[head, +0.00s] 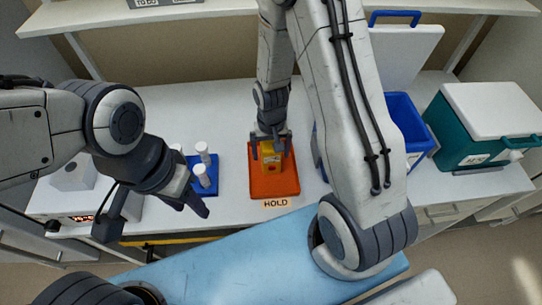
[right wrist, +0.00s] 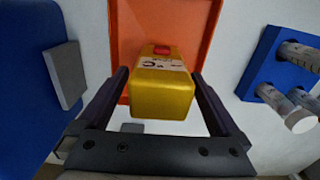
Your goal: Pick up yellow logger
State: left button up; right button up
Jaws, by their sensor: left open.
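The yellow logger (head: 270,163), a boxy block with a red patch and a pale label, is on the orange tray (head: 288,186), which has a HOLD label at its front. My right gripper (head: 271,146) reaches down over the tray with its fingers on either side of the logger. In the right wrist view the logger (right wrist: 162,88) sits between the two fingers (right wrist: 160,82), with narrow gaps visible beside it. Whether it touches the tray is hard to tell.
A blue rack (head: 207,187) with white-capped tubes stands left of the tray. A blue bin (head: 408,112) with a raised white lid is right, partly behind my right arm. A teal cooler (head: 455,130) stands farther right. A white device (head: 75,205) with a red display is at left.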

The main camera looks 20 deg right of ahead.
jog(key=c, duration=1.3)
jog(key=shift+r, duration=0.1)
jog(key=shift+c, duration=0.2)
